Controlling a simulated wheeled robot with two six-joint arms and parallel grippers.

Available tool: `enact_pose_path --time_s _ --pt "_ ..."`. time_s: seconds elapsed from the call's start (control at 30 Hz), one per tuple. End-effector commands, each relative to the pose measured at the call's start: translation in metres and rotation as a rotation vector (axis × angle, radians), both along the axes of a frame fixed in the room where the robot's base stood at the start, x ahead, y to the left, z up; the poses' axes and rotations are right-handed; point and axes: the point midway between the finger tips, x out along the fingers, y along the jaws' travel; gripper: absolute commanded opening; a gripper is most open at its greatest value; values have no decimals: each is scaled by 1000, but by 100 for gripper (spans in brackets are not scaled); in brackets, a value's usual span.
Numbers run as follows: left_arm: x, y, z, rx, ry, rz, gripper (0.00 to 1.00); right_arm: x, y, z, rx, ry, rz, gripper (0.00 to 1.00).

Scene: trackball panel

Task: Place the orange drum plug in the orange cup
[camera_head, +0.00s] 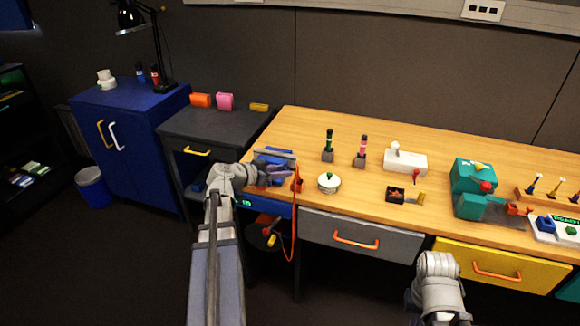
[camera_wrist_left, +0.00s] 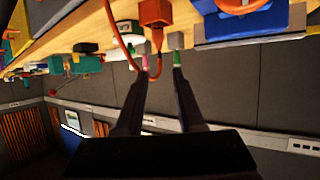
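The orange drum plug (camera_head: 297,183) is at the front left edge of the wooden table, with its orange cable hanging down. In the left wrist view an orange block with a tapered end, seemingly the plug (camera_wrist_left: 155,13), is at the top, beyond the fingertips. My left gripper (camera_head: 284,175) is just left of the plug; its fingers (camera_wrist_left: 162,72) are apart with nothing clearly held between them. An orange ring (camera_wrist_left: 240,4) on a blue body, perhaps the orange cup, is cut off by the top edge. My right arm shows at lower right, but its fingers do not.
A white pot (camera_head: 329,184), a small dark box (camera_head: 397,195) and a teal machine (camera_head: 473,184) stand to the right. Two bottles on grey blocks stand behind. A cable drum (camera_head: 266,235) is below the table.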

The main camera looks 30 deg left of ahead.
Motion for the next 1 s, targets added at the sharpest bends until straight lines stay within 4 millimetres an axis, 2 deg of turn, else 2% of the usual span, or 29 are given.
enact_pose_path --time_s 0.13,0.43,0.53,0.57,0.67,0.7,0.77,0.8,0.9,1.0 --pt "-7 2 3 0 0 0 37 0 0 3 0 0 0 0" --pt "-7 2 3 0 1 -1 37 0 0 3 0 0 0 0" --pt "-5 -13 -2 -6 27 -24 37 0 0 3 0 0 0 0" --pt "-4 -24 -5 -13 44 -39 37 0 0 3 0 0 0 0" --pt "-1 -78 -23 -35 152 -117 37 0 0 3 0 0 0 0" --pt "-2 -106 -32 -44 211 -153 37 0 0 3 0 0 0 0" --pt "-7 -149 -47 -50 315 -203 37 0 0 3 0 0 0 0" --pt "-13 -175 -57 -48 386 -230 37 0 0 3 0 0 0 0" --pt "-33 -235 -80 -27 561 -278 37 0 0 3 0 0 0 0" --pt "-60 -283 -100 23 727 -292 37 0 0 3 0 0 0 0"
